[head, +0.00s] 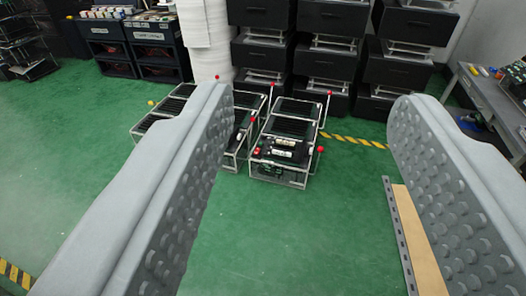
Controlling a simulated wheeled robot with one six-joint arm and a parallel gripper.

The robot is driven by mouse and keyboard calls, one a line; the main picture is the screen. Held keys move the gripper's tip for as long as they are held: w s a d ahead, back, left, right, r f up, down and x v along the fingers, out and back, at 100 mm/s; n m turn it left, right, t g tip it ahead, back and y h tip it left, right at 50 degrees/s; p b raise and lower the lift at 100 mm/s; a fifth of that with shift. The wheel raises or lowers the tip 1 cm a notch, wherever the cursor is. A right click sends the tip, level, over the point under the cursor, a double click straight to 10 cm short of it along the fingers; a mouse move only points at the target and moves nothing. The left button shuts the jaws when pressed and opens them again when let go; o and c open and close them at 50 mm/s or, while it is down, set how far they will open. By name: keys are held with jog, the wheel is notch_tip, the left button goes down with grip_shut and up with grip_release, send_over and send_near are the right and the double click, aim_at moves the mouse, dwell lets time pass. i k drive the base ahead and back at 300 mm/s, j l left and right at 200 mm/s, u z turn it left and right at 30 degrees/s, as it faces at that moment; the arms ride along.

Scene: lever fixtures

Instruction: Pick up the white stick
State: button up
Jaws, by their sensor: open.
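My gripper (311,102) is open and empty, with its two grey studded fingers wide apart at left and right. Between the fingers, farther off on the floor, stands a metal-framed lever fixture (283,150) with dark panels. Thin pale rods with red ball ends rise from its sides, such as the rod at right (325,110). Two short white pieces (285,142) lie on its near top. I cannot tell which of these is the white stick. The gripper touches none of them. The left finger hides part of a second fixture.
A second framed fixture (160,118) stands at left, partly hidden. Black drawer stacks (327,67) and a white column (205,40) stand behind. A tan plank beside a grey strip (419,245) lies at right. The green floor (270,235) in front is clear.

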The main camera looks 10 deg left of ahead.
aim_at(278, 153)
jog(key=z, duration=1.65)
jog(key=u, duration=1.65)
jog(key=i+z, duration=0.25)
jog(key=i, duration=1.65)
